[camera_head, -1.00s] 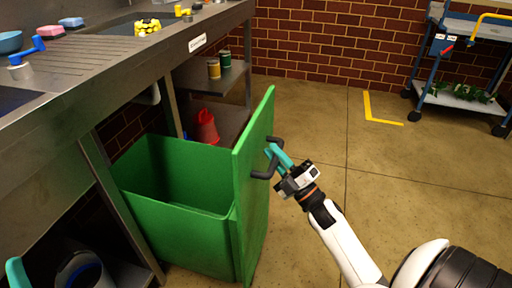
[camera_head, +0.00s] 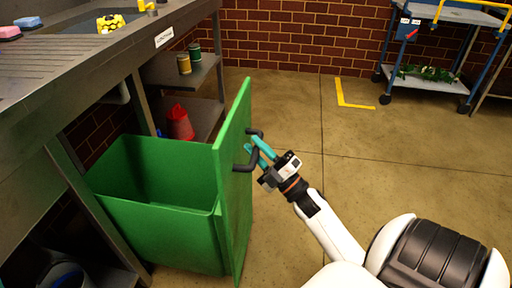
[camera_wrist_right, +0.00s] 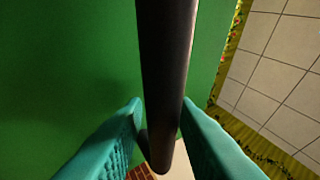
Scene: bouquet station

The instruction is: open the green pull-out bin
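The green pull-out bin (camera_head: 160,238) stands pulled out from under the steel counter, its inside showing from above. Its tall front panel (camera_head: 233,195) carries a dark bar handle (camera_head: 254,157). My right gripper (camera_head: 258,152) is at this handle with its teal fingers spread apart. In the right wrist view the handle (camera_wrist_right: 165,70) runs between the two fingertips (camera_wrist_right: 161,105), one on each side; firm contact cannot be made out. My left gripper is not in view.
A blue cart (camera_head: 440,85) stands at the back right. The floor right of the bin is clear.

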